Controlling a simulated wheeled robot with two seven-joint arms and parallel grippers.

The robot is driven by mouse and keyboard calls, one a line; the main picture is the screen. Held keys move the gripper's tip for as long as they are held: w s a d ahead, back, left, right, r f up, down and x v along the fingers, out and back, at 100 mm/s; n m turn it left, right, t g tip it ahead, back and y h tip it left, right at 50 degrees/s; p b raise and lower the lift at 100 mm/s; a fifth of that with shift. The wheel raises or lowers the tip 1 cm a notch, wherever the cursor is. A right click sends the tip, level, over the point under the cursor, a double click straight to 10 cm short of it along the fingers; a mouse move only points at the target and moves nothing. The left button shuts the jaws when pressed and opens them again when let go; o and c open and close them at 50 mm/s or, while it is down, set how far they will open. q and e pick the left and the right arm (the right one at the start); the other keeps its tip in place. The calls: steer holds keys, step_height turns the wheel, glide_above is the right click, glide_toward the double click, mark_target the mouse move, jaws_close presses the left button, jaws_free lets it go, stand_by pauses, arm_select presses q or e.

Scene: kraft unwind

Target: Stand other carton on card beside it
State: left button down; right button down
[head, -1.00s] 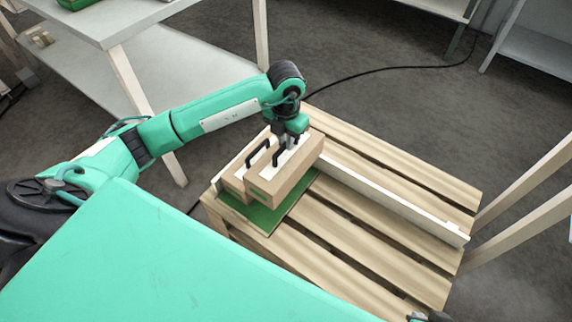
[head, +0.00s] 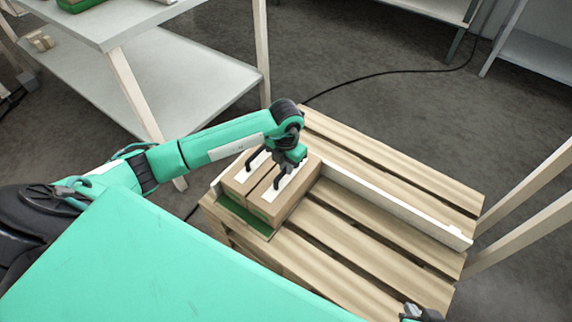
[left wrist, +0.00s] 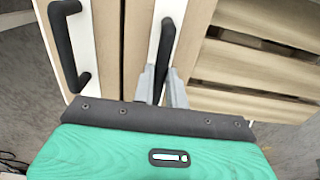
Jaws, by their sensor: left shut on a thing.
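Two brown cartons with white top strips and black handles stand close side by side on the pallet. The left carton (head: 234,187) is on the green card (head: 240,214); it also shows in the left wrist view (left wrist: 104,40). The right carton (head: 293,200) stands upright beside it over the card and appears to rest on it. A green strip of card shows at the front; the cartons hide the rest. My left gripper (left wrist: 163,85) is shut on the right carton's handle (left wrist: 165,45), above its top. My right gripper (head: 422,313) barely shows at the bottom edge; its jaws are unclear.
The slatted wooden pallet (head: 345,235) has free room right of the cartons. A white rail (head: 395,208) runs along it behind them. A grey shelf table (head: 165,75) stands at the back left. Pale posts (head: 525,225) rise at the right.

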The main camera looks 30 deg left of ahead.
arm_select(q)
steer(key=shift+f, duration=0.1)
steer(key=c, duration=1.4)
jaws_free()
